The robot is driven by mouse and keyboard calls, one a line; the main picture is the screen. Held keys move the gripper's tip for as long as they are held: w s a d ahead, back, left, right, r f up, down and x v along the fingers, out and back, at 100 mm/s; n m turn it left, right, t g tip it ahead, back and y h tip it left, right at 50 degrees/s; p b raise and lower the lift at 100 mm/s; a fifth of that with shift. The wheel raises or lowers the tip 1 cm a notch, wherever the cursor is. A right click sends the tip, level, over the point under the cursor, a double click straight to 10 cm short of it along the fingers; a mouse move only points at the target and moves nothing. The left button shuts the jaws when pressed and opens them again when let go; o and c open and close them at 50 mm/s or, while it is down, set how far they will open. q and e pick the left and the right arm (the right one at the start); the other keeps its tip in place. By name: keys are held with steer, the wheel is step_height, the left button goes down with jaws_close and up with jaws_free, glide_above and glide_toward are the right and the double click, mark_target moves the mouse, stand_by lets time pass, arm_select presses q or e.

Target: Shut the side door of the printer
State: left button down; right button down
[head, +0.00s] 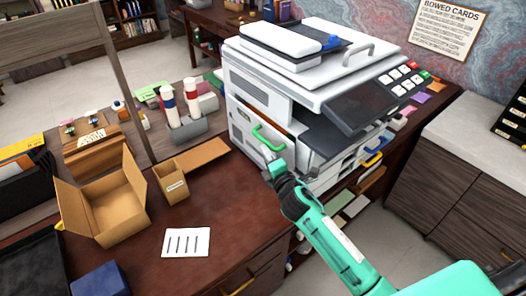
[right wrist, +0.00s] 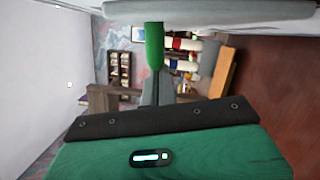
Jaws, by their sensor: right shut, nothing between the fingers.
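The white printer (head: 262,95) stands at the back of the desk. Its side door (head: 243,125) is a pale panel on the printer's left side with a green handle (head: 268,138). The door looks nearly flush, but I cannot tell whether it is fully shut. My right gripper (head: 268,155) is shut and empty, just below the handle and close to the door. In the right wrist view the green handle (right wrist: 154,45) stands right in front of the fingertips; contact is unclear. My left gripper is out of view.
An open cardboard box (head: 105,208), a small carton (head: 171,183) and a paper sheet (head: 186,243) lie on the desk left of my right arm. Bottles in a grey holder (head: 186,130) stand left of the printer. Desk between sheet and printer is clear.

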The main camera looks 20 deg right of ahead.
steer(key=shift+w+d+r+m+p, duration=0.2)
steer(key=shift+d+r+m+p, duration=0.3)
steer(key=shift+m+p, duration=0.2)
steer(key=shift+f, duration=0.1)
